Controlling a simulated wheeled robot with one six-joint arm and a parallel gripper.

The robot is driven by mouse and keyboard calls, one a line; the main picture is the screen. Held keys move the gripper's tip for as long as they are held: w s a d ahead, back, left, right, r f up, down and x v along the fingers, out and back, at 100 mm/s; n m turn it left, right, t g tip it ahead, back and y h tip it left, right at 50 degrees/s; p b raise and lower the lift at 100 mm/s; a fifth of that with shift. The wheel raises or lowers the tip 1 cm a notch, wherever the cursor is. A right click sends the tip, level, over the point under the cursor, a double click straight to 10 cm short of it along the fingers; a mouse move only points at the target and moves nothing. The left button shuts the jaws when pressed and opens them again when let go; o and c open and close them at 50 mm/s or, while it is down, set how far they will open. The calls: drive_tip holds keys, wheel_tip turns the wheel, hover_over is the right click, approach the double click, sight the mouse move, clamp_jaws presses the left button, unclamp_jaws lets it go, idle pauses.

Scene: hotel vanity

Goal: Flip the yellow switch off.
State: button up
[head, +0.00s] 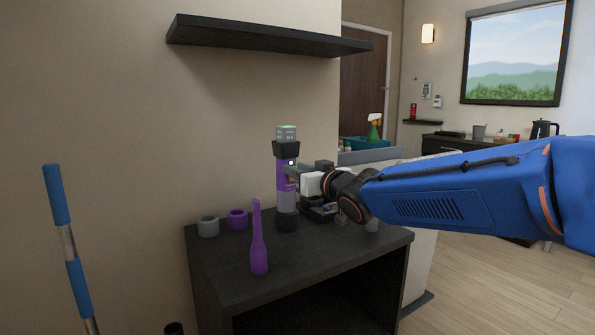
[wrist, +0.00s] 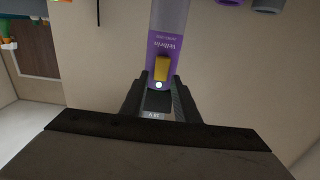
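A tall cylindrical device (head: 287,200) with a purple label and dark collar stands upright on the dark table. In the wrist view its label (wrist: 163,45) appears upside down. The yellow switch (wrist: 161,68) is on its front, with a small white light (wrist: 158,85) beside it. In the head view my gripper hides the switch. My gripper (head: 292,172) is close against the device's right side, at about the height of the light. In the wrist view two dark fingers (wrist: 158,100) appear apart, with part of the device visible between them. Whether they touch it is unclear.
A purple tapered object (head: 258,240), a purple ring (head: 238,219) and a grey ring (head: 208,227) share the table (head: 315,260). A dark wall shelf (head: 260,36) hangs above. A blue-banded pole (head: 70,245) stands at the left.

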clamp_jaws()
drive_tip(key=shift+s+d+f+t+y, duration=0.1)
drive_tip(key=shift+f+t+y, duration=0.2)
drive_tip(key=shift+t+y, duration=0.4)
drive_tip(key=shift+s+d+f+t+y, duration=0.1)
drive_tip(key=shift+f+t+y, duration=0.3)
drive_tip(key=shift+t, duration=0.5)
drive_tip(key=shift+r, duration=0.1)
drive_tip(key=shift+o, duration=1.8)
unclamp_jaws()
drive_tip(key=shift+s, duration=0.1)
